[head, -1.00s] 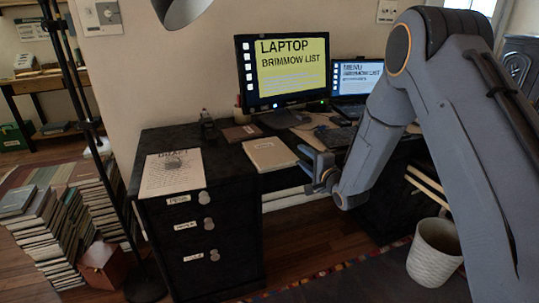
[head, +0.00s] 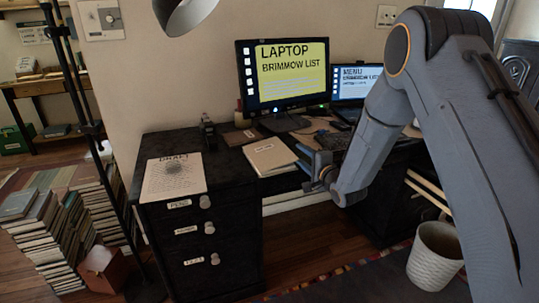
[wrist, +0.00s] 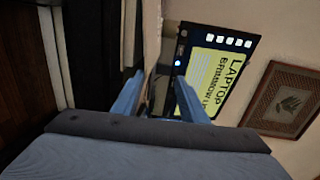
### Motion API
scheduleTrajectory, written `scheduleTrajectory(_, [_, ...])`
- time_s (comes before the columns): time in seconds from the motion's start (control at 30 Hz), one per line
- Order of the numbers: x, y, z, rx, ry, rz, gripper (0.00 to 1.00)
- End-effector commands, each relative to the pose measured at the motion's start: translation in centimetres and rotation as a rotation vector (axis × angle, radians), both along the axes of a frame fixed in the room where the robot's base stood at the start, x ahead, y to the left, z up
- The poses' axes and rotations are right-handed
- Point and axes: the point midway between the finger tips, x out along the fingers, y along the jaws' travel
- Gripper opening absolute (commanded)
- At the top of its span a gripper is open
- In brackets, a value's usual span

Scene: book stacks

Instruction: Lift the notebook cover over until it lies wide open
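The notebook (head: 268,153), with a pale beige cover, lies near the front edge of the dark desk, right of the printed sheet. Its cover looks closed or nearly so; a small lift cannot be told. My gripper (head: 312,168) is at the notebook's right front side, close to its edge. In the wrist view the two blue fingers of my gripper (wrist: 158,98) stand apart. A thin pale strip, perhaps the notebook's edge, runs down toward the gap between them. Whether the fingers touch it cannot be told.
A monitor (head: 287,75) and a laptop (head: 356,82) stand behind on the desk (head: 225,170). A brown booklet (head: 240,137) lies behind the notebook, a printed sheet (head: 173,176) left. A lamp head (head: 185,12) hangs above. A white bin (head: 436,255) stands below right.

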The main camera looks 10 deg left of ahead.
Motion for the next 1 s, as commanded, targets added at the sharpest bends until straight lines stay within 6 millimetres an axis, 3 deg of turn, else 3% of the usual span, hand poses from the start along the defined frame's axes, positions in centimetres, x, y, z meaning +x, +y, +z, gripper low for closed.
scheduleTrajectory(0.43, [0.0, 0.0, 0.6, 0.000, 0.000, 0.000, 0.39])
scheduleTrajectory(0.8, [-0.3, 0.4, 2.6, 0.001, -0.001, 0.001, 0.39])
scheduleTrajectory(1.0, [-0.3, 0.5, 2.7, 0.000, 0.000, 0.000, 0.39])
